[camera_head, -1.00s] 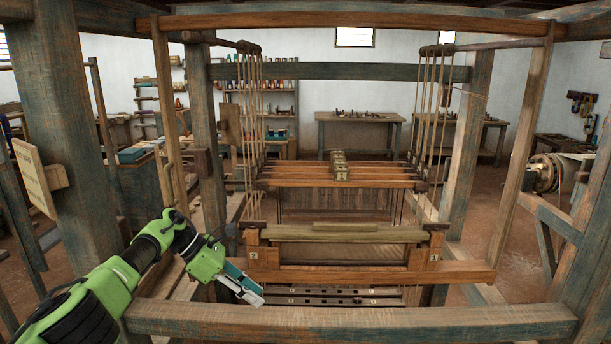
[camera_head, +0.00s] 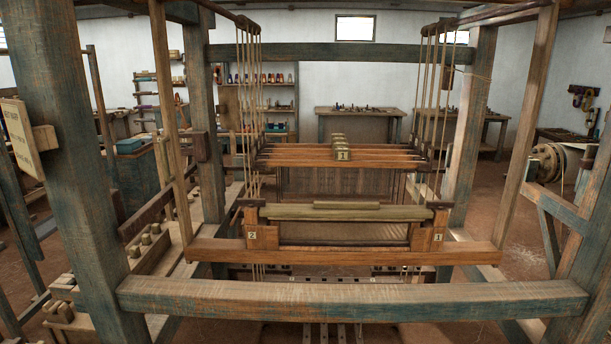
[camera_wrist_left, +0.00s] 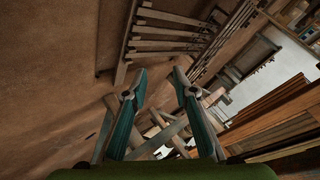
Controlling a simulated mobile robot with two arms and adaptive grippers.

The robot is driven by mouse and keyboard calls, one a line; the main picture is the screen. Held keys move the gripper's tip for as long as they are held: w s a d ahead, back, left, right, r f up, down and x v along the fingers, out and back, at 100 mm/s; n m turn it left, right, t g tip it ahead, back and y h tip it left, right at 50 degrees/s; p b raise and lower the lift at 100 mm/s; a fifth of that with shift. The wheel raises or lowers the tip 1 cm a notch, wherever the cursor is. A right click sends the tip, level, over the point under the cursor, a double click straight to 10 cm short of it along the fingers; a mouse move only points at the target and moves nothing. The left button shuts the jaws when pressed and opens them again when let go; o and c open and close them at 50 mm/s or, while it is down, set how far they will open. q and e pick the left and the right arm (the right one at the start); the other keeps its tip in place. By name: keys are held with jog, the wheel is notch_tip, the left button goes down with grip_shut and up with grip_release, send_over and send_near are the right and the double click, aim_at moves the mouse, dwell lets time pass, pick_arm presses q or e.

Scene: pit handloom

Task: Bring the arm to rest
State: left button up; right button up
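My left arm and left gripper are out of the head view. In the left wrist view, my left gripper (camera_wrist_left: 160,76) has its two teal and grey fingers apart, with nothing between them. Brown floor and tilted wooden frame parts lie beyond the fingertips. The loom fills the middle of the head view, with its wooden front beam (camera_head: 350,298) running across the foreground. My right gripper is in neither view.
A cloth-coloured roller beam (camera_head: 345,213) sits behind the front beam, between blocks numbered 2 and 1. A thick blue-grey post (camera_head: 80,150) stands at left. Wooden pegs (camera_head: 147,239) stand on a side rail. A winding wheel (camera_head: 548,162) is at right.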

pick_arm(q)
jog(key=s+a+f+n+g+y+b, duration=0.1)
jog(key=s+f+n, duration=0.3)
jog(key=s, duration=0.9)
jog(key=s+a+f+n+g+y+b, duration=0.1)
jog(key=s+a+f+n+g, duration=0.2)
jog(key=s, duration=1)
jog(key=s+a+f+n+g+y, duration=0.1)
jog(key=s+a+f+n+g, duration=0.2)
jog(key=s+f, duration=0.5)
jog(key=s+n+g, duration=0.1)
jog(key=s, duration=0.4)
jog(key=shift+f+n+b, duration=0.2)
jog(key=shift+n+b, duration=0.1)
jog(key=shift+b, duration=0.1)
